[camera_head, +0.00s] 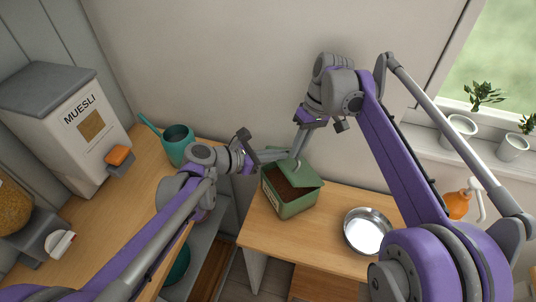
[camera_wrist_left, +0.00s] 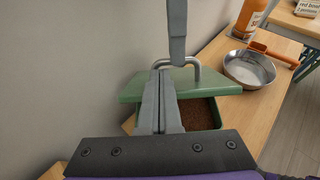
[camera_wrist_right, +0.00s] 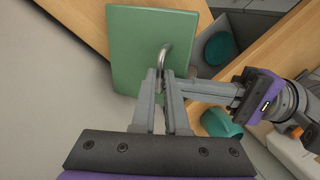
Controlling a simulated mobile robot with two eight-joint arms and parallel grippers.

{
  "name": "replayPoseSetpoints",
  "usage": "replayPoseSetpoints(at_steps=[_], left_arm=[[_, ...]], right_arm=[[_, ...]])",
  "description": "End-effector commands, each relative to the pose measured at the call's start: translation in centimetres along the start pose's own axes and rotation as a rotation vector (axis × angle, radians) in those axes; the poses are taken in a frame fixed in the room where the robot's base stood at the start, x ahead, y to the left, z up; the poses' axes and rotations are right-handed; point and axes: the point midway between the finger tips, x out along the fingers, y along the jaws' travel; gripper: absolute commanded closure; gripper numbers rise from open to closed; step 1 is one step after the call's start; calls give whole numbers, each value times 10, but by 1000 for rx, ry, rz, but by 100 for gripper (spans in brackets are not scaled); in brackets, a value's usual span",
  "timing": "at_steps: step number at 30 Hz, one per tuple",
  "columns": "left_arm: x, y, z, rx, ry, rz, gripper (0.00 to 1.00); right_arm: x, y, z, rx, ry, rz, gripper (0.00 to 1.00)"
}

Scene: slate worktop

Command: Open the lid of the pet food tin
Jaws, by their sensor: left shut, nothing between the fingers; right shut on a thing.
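The green pet food tin (camera_head: 289,207) stands on the wooden worktop, with brown food (camera_wrist_left: 200,112) showing inside. Its green lid (camera_head: 305,174) is partly off the opening, shifted toward the wall side and somewhat tilted. My right gripper (camera_head: 298,158) is shut on the lid's grey loop handle (camera_wrist_left: 196,66); the handle also shows between its fingers in the right wrist view (camera_wrist_right: 164,57). My left gripper (camera_head: 287,153) is shut and empty, its tips close beside the handle and over the lid; whether they touch the lid I cannot tell.
A teal watering can (camera_head: 178,145) and a muesli dispenser (camera_head: 75,125) stand on the left counter. An orange bottle (camera_head: 457,204) is at the right. A wall rises close behind.

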Motion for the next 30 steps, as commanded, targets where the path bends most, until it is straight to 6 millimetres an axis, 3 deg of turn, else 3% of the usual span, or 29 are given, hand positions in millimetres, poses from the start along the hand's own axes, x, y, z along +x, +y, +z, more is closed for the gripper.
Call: replayPoseSetpoints(at_steps=[22,23,27,30], left_arm=[[11,0,14,0,-2,-2,100],[11,-1,14,0,-2,-2,100],[11,-1,14,0,-1,-3,100],[11,-1,13,1,0,-2,100]], right_arm=[[1,-1,0,-2,-1,-2,100],[1,-1,0,-2,-1,-3,83],[1,-1,0,-2,-1,-2,58],[1,-1,0,-1,-1,-2,58]])
